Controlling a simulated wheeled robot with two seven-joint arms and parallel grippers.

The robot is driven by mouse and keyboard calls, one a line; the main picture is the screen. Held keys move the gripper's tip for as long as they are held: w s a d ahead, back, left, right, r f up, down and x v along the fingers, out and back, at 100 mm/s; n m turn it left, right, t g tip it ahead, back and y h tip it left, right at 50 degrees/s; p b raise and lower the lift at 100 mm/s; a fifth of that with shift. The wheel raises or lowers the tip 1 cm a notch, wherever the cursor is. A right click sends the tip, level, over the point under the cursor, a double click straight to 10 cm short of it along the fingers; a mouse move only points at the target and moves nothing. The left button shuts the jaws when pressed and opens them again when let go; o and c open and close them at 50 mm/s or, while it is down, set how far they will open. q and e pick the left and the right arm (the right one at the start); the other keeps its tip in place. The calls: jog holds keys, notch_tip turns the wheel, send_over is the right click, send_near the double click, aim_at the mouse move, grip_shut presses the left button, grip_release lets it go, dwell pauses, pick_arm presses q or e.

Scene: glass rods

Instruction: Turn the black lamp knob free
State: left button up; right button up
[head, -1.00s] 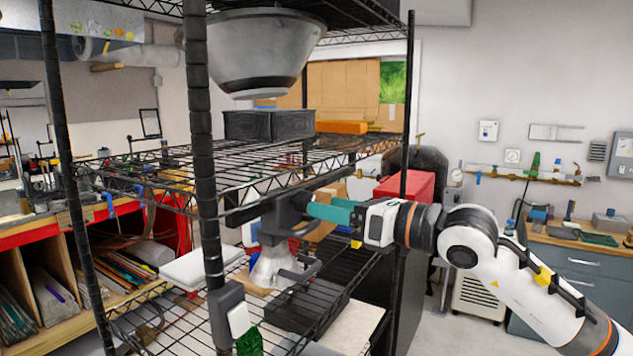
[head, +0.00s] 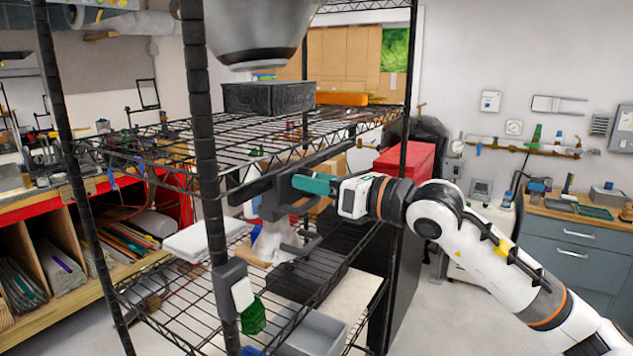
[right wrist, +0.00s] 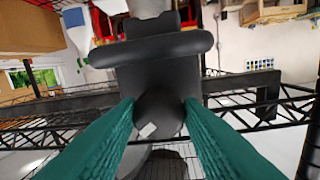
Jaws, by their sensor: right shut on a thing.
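The lamp's black clamp (head: 272,197) hangs on the shelf's front rail, with a pale grey, cone-shaped part below it in the head view. The black knob (right wrist: 160,108) shows in the right wrist view as a dark round piece with a small white mark, in front of the black clamp body (right wrist: 165,55). My right gripper (head: 300,184) reaches in from the right. Its teal fingers (right wrist: 160,115) are shut on the knob, one on each side. In the head view the knob is hidden by the fingers and clamp. My left gripper is not in view.
The black wire shelf's post (head: 206,140) stands left of the clamp. A black box (head: 268,97) sits on the shelf above, and a grey bin (head: 312,330) is below. A red box (head: 405,160) stands behind my right arm.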

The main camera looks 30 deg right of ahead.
jog(key=shift+d+f+n+y+b, duration=0.1)
jog(key=shift+n+y+b, duration=0.2)
jog(key=shift+n+b, duration=4.45)
jog(key=shift+n+p, duration=0.35)
jog(key=shift+n, duration=0.4)
jog(key=o, duration=1)
